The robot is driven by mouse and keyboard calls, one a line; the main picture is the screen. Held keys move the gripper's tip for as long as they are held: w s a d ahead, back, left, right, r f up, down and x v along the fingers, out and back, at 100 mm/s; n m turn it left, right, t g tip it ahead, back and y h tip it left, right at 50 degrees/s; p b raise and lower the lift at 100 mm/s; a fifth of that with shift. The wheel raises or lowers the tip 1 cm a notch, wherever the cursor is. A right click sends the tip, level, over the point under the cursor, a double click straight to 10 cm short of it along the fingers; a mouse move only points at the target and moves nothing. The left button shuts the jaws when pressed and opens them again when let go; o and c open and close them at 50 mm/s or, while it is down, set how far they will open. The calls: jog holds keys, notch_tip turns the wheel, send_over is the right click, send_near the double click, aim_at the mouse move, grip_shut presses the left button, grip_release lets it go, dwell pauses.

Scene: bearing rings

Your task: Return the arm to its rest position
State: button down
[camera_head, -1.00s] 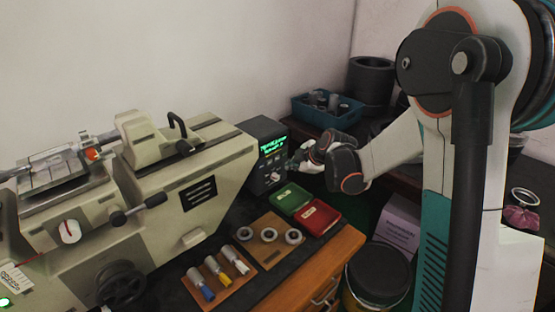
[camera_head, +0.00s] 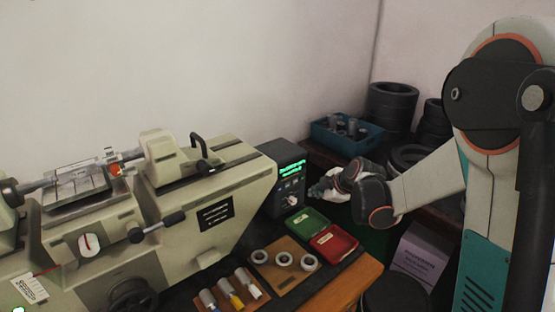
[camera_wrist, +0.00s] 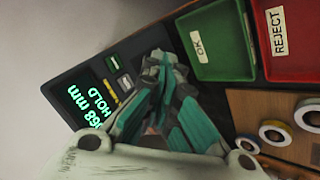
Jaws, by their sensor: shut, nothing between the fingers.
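My gripper (camera_head: 318,190) is at the end of my raised arm, in front of the dark display box (camera_head: 284,168) with green text. In the wrist view my gripper (camera_wrist: 163,65) is shut and empty, its teal and grey fingers together. The display box (camera_wrist: 65,82) there reads "HOLD" and a number in mm, partly cut off. The green OK tray (camera_head: 311,221) and the red REJECT tray (camera_head: 334,243) lie below and right of my gripper. Both trays look empty where visible.
Three rings (camera_head: 284,259) lie on a wooden board, with several coloured-tip cylinders (camera_head: 236,300) on another board. The beige machine (camera_head: 190,215) fills the left. A blue bin (camera_head: 346,137) and dark round stacks (camera_head: 391,106) stand behind my arm. A cardboard box (camera_head: 424,250) stands below it.

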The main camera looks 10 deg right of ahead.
jog(key=s+a+r+m, duration=0.3)
jog(key=s+r+m, duration=0.1)
jog(key=s+r, duration=0.35)
jog(key=s+a+r+m+h, duration=0.1)
jog(key=s+m, duration=0.4)
jog(key=s, duration=0.8)
jog(key=s+a+r+m+g+h, duration=0.1)
jog(key=s+m, duration=0.5)
jog(key=s, duration=0.7)
jog(key=shift+r+m+h, duration=0.3)
jog(key=shift+r+h, duration=0.1)
jog(key=shift+a, duration=0.15)
